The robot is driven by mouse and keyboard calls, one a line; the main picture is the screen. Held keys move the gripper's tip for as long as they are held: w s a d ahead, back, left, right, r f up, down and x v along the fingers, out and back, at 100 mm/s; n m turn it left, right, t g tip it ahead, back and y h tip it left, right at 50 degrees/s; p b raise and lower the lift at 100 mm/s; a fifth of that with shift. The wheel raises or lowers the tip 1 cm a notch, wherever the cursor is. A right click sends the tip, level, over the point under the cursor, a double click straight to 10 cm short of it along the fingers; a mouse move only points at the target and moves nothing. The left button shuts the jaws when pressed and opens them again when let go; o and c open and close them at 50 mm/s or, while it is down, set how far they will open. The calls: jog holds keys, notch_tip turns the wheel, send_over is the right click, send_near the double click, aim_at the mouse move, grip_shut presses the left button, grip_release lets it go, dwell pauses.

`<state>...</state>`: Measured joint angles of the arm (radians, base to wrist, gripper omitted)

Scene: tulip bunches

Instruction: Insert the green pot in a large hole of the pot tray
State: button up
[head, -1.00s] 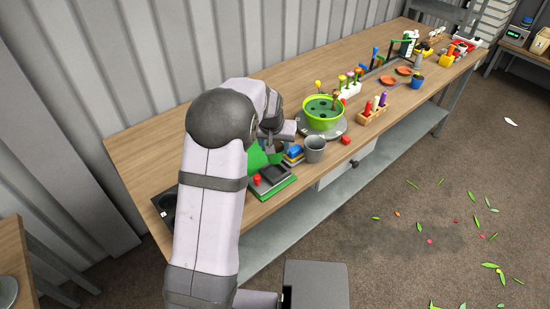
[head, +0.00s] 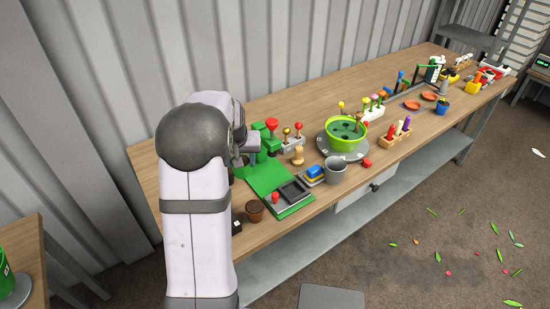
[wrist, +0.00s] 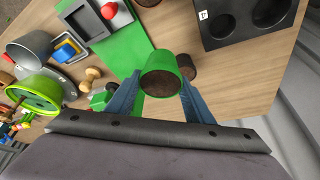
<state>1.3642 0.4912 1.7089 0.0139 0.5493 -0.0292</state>
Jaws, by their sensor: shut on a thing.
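The green pot (wrist: 160,78), filled with brown soil, is between the two fingers of my gripper (wrist: 160,92) in the wrist view. My gripper is shut on it, with one finger on each side. The black pot tray (wrist: 237,40) lies at the top right of the wrist view, apart from the pot. Two large round holes show in it, and both look empty; the rest is cut off. In the head view my gripper (head: 250,143) is partly hidden by my arm above the table's left part. I cannot make out the held pot there, and the tray is mostly hidden.
A brown pot (head: 255,211) stands by the green mat (head: 262,178). A grey cup (head: 335,170), a bright green bowl (head: 342,135) and a wooden peg (head: 297,155) stand to the right. Bare wood (wrist: 245,85) lies below the tray in the wrist view.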

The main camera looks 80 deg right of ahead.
jog(key=w+a+n+t+y, duration=0.1)
jog(key=w+a+n, duration=0.2)
jog(key=w+a, duration=0.75)
jog(key=w+a+n+t, duration=0.1)
jog(key=w+a+n, duration=0.3)
jog(key=w+a, duration=0.65)
jog(key=w+a+n+t+y+p, duration=0.1)
jog(key=w+a+n+p, duration=0.2)
jog(key=a, duration=0.7)
jog(key=w+a+n+y, duration=0.1)
jog(key=w+a+n, duration=0.1)
jog(key=w+a, duration=0.5)
jog(key=s+d+m+g+h+p, duration=0.2)
jog(key=s+d+m+p, duration=0.9)
jog(key=s+d+p, duration=0.6)
jog(key=shift+s+d+f+g+h, duration=0.15)
jog(key=shift+s+d+g+h, duration=0.55)
jog(key=shift+s, duration=1.7)
jog(key=shift+d+t, duration=0.15)
jog(key=shift+t, duration=0.25)
jog(key=shift+f+b, duration=2.5)
jog(key=shift+f, duration=0.4)
jog(key=shift+f+b, duration=1.35)
jog(key=shift+f, duration=0.35)
